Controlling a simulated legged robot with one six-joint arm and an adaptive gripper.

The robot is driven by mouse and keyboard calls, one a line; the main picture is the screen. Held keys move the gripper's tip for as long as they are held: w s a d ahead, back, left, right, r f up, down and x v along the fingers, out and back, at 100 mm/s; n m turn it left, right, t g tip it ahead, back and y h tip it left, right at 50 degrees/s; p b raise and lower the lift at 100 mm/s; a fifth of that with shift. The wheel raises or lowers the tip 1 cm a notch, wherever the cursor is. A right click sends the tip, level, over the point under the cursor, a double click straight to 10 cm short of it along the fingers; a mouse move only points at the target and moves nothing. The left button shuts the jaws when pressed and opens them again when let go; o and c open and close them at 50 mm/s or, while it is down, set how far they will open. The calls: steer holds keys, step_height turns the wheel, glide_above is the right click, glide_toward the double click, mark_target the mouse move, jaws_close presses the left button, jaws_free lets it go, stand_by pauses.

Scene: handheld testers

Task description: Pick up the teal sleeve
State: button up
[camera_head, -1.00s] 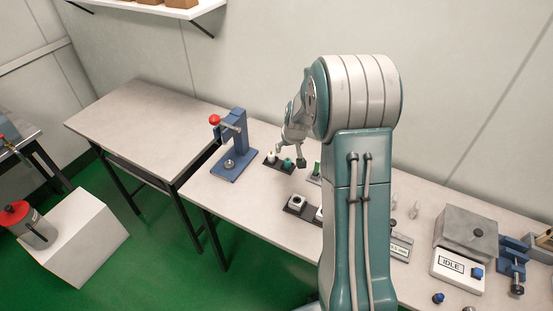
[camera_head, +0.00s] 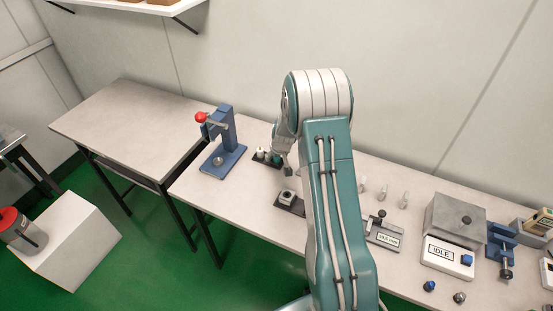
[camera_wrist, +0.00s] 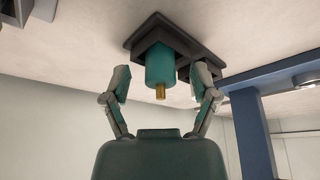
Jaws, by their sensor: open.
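The teal sleeve (camera_wrist: 160,66) stands in a dark holder (camera_wrist: 135,38) in the wrist view, with a brass-coloured pin (camera_wrist: 160,92) at its near end. My gripper (camera_wrist: 161,80) is open, with one finger on each side of the sleeve. Gaps show between the fingers and the sleeve, and it is not gripped.
A grey box and an IDLE unit (camera_head: 448,256) stand at the right.

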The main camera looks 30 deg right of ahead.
steer(key=c, duration=0.6)
steer(key=shift+a, duration=0.1)
steer(key=c, duration=0.3)
